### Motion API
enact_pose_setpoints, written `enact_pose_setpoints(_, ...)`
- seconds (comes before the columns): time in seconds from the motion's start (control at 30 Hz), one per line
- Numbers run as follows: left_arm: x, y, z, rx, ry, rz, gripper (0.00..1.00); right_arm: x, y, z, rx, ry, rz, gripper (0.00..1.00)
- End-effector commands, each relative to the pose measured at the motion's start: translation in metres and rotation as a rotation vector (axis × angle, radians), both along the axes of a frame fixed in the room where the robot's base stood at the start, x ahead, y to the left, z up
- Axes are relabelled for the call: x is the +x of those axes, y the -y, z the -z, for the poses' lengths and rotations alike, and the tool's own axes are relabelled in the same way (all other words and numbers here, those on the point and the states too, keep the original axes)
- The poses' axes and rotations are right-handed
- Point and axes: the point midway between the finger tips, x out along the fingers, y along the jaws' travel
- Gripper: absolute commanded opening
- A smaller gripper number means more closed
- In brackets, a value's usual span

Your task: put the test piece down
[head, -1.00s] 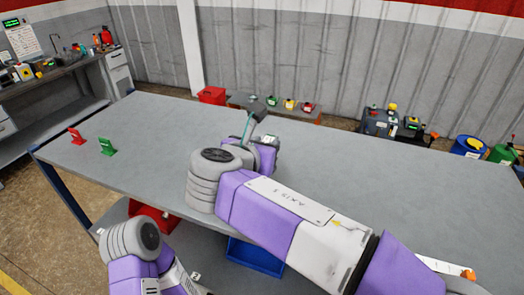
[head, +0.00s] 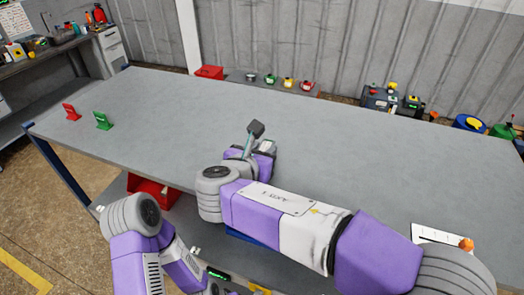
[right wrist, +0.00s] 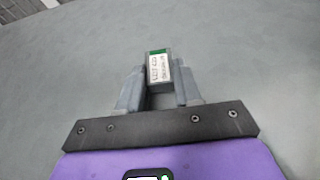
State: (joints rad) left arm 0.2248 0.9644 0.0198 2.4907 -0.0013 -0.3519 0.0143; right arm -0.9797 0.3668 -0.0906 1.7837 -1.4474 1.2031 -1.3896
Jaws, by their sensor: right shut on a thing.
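My right gripper (head: 266,147) is over the grey bench top (head: 330,150), near the middle of the bench in the head view. In the right wrist view its two grey fingers (right wrist: 158,92) are shut on the test piece (right wrist: 158,70), a small grey block with a green end and a white printed label. The bench surface fills the background there; I cannot tell whether the block touches it.
A red stand (head: 70,112) and a green stand (head: 102,121) are on the bench at left. A white sheet with an orange object (head: 466,244) lies at the right front. A red bin (head: 209,72) and small coloured items are beyond the far edge. The bench middle is clear.

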Motion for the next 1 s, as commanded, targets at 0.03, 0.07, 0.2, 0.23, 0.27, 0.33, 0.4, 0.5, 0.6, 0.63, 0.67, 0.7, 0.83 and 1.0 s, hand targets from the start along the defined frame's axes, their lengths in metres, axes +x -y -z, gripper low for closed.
enact_pose_setpoints(0.03,0.000,0.000,0.000,0.000,0.000,0.000,0.43,0.000,0.000,-0.001,0.001,0.001,-0.001,0.00)
enact_pose_setpoints(0.07,0.000,0.000,0.000,0.000,0.000,0.000,0.43,0.000,0.000,0.000,0.001,0.001,0.000,0.00)
enact_pose_setpoints(0.2,0.000,0.000,0.003,0.000,0.000,0.000,0.43,0.000,0.000,0.004,0.001,-0.001,0.000,0.35)
enact_pose_setpoints(0.23,0.000,0.000,0.002,0.000,0.000,0.000,0.43,0.000,0.000,0.004,0.001,-0.001,0.000,0.40)
enact_pose_setpoints(0.27,0.000,0.000,0.002,0.000,0.000,0.000,0.43,0.000,0.000,0.004,0.001,-0.001,0.000,0.44)
enact_pose_setpoints(0.33,0.000,0.000,0.002,0.000,0.000,0.000,0.43,0.000,0.000,0.004,0.001,-0.001,0.000,0.55)
enact_pose_setpoints(0.4,0.000,0.000,0.002,0.000,0.000,0.000,0.43,0.000,0.000,0.003,0.001,-0.001,0.000,0.59)
enact_pose_setpoints(0.5,0.000,0.000,0.002,0.000,0.000,0.000,0.43,0.000,0.000,0.003,0.000,-0.001,0.000,0.59)
enact_pose_setpoints(0.6,0.000,0.000,0.002,0.000,0.000,0.000,0.43,0.000,0.000,0.003,0.000,0.000,0.000,0.59)
enact_pose_setpoints(0.63,0.000,0.000,0.001,0.000,0.000,0.000,0.43,0.000,0.000,0.003,0.001,0.000,0.000,0.59)
enact_pose_setpoints(0.67,0.000,0.000,0.001,0.000,0.000,0.000,0.43,0.000,0.000,0.001,0.001,0.000,0.000,0.59)
enact_pose_setpoints(0.7,0.000,0.000,-0.001,0.000,0.000,0.000,0.43,0.000,0.000,-0.001,0.001,0.000,0.000,0.59)
enact_pose_setpoints(0.83,0.000,0.000,0.000,0.000,0.000,0.000,0.43,-0.014,-0.005,-0.007,0.002,0.001,-0.003,0.59)
enact_pose_setpoints(1.0,0.000,0.000,0.001,0.000,0.000,0.000,0.43,-0.046,-0.016,-0.021,0.004,0.002,-0.005,0.59)
